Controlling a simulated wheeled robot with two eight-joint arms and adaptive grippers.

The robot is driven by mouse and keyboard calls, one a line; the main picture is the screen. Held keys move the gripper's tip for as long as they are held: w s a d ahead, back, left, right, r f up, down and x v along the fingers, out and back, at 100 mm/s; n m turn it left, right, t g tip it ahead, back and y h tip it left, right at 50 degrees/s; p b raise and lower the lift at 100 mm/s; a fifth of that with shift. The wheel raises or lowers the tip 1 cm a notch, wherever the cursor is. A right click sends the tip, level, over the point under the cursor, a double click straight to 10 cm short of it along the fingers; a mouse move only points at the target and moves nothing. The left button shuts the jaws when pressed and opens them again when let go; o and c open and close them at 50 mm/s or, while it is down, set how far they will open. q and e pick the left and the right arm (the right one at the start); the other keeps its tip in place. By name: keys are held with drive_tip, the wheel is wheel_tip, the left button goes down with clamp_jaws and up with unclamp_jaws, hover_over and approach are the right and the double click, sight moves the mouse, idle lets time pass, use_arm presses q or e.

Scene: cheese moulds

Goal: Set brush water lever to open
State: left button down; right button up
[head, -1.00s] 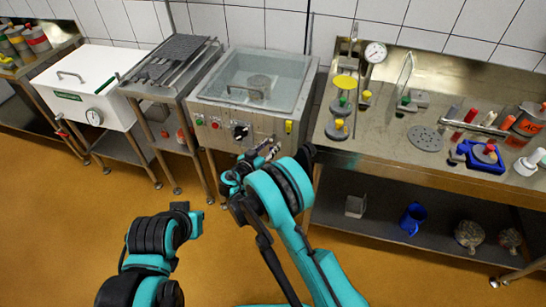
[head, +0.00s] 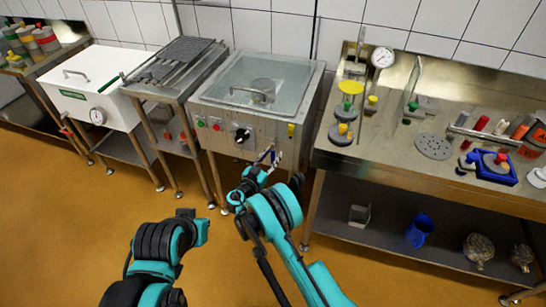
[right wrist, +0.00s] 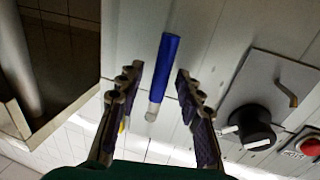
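The lever with a blue handle (right wrist: 165,62) and a pale metal end (right wrist: 152,111) is on the front of the steel water basin unit (head: 222,118). In the right wrist view it lies between the two fingers of my right gripper (right wrist: 157,95), with a gap on each side. My right gripper (head: 268,157) is open at the front panel, below and right of the black knob (head: 242,135). In the head view the fingers largely hide the lever. My left arm shows at lower left in the head view, but its fingers do not show.
The black knob (right wrist: 250,127) and a red button (right wrist: 309,144) are to the right in the wrist view. A yellow part (head: 291,130) sits on the panel's right side. The steel worktable (head: 385,155) stands close on the right. Open floor (head: 60,220) lies in front.

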drive_tip(key=shift+w+d, duration=0.25)
drive_tip(key=shift+w, duration=0.15)
clamp_jaws()
